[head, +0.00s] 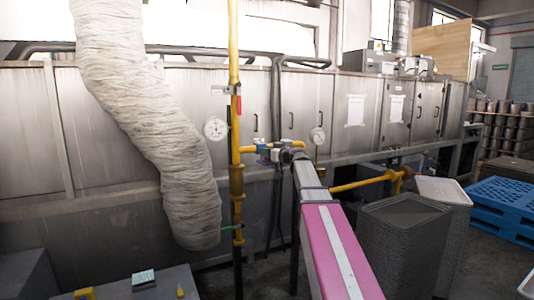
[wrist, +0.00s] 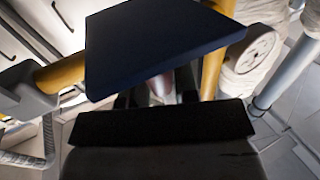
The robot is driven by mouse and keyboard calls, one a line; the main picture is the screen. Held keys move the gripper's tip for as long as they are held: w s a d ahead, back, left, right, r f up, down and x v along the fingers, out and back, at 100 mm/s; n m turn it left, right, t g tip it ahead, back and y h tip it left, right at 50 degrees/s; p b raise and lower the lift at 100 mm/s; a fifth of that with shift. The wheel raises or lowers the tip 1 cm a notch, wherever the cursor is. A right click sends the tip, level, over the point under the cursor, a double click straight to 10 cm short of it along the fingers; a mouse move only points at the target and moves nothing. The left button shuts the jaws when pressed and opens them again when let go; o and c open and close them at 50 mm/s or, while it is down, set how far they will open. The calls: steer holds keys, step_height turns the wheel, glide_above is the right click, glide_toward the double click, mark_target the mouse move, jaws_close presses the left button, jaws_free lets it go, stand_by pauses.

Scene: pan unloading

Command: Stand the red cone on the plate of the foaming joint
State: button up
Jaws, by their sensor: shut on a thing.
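In the wrist view my gripper (wrist: 158,94) shows as two dark fingers on either side of a pale pinkish thing (wrist: 160,87), and it is shut on it. A dark blue flat slab (wrist: 150,45) covers the fingertips and much of the pinkish thing. I cannot tell whether the two are one piece, or whether this is the red cone. No clearly red cone shows in the head view. There my arm reaches up to a small cluster of grey, blue and yellow parts (head: 272,151) beside the yellow pipe, where gripper and fittings cannot be told apart. I cannot make out the foaming joint's plate.
A yellow upright pipe (head: 236,110) with a gauge (head: 215,129) stands left of my arm. A thick wrapped duct (head: 150,110) hangs further left. Stacked grey trays (head: 405,245) and blue pallets (head: 503,208) stand right. A teal-topped block (head: 143,280) lies on a grey surface at bottom left.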

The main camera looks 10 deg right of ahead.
steer(key=shift+f, duration=0.1)
steer(key=o, duration=0.9)
steer(key=shift+s+d, duration=0.1)
steer(key=shift+s, duration=0.1)
steer(key=v, duration=1.1)
steer(key=shift+s+d, duration=0.2)
steer(key=s+a+f+m+g+h, duration=0.1)
steer(key=s+a+f+g+h, duration=0.2)
steer(key=f, duration=0.7)
steer(key=s+a+f+m+g, duration=0.2)
steer(key=s+a+f, duration=0.15)
steer(key=f, duration=0.55)
steer(key=s+a+f+m+g+h, duration=0.1)
steer(key=s+a+f+g+h, duration=0.2)
steer(key=f, duration=0.7)
steer(key=s+d+f+m+g+h, duration=0.1)
steer(key=s+f+m+g+h, duration=0.3)
steer(key=s+f, duration=1.3)
steer(key=shift+s+d+f+g+h, duration=0.25)
steer(key=shift+s+d+g+h, duration=0.1)
steer(key=shift+s+g+h, duration=0.5)
